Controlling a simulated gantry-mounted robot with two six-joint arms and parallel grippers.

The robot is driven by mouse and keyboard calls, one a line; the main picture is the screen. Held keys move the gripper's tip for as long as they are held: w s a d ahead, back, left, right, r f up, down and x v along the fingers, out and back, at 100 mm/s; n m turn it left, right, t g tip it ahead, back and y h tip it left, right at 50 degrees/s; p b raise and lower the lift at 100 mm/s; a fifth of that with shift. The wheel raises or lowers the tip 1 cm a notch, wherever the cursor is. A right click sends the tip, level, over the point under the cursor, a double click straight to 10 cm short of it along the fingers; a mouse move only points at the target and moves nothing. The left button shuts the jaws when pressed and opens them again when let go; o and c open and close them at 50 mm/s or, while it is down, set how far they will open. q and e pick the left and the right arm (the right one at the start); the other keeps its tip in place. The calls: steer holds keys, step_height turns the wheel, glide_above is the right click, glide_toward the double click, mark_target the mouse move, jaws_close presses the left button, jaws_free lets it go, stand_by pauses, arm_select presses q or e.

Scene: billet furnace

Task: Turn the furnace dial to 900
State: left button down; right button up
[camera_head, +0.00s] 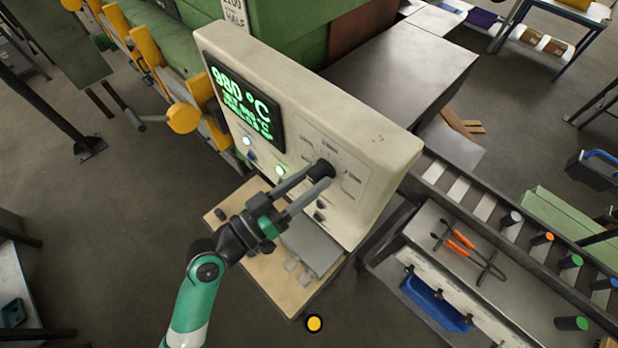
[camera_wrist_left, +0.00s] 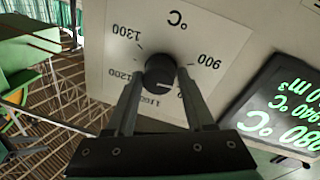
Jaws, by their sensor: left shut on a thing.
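The furnace dial (camera_head: 321,168) is a round black knob on the slanted beige control panel (camera_head: 330,110). My left gripper (camera_head: 315,179) reaches it from the lower left, with its two fingers on either side of the knob and shut on it. In the left wrist view the dial (camera_wrist_left: 160,71) sits between the fingertips. Printed numbers around it, upside down there, include 900, 1200 and 1300; a small white mark shows on its edge near the fingers. The black display (camera_head: 244,103) reads 980 °C in large green digits, with smaller lines below. My right gripper is not in view.
Lit buttons (camera_head: 281,170) sit on the panel beside the dial. A wooden-topped shelf (camera_head: 235,200) lies under the panel. Orange-handled tongs (camera_head: 462,240) lie on a bench to the right. Yellow levers (camera_head: 147,45) stand at the left. Open floor lies at the lower left.

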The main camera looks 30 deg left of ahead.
arm_select(q)
steer(key=shift+d+n+t+p, duration=0.1)
steer(key=shift+n+t+p, duration=0.35)
steer(key=shift+n, duration=2.05)
steer(key=shift+c, duration=1.3)
jaws_free()
steer(key=b+v, duration=0.4)
steer(key=v, duration=0.7)
steer(key=shift+s, duration=0.35)
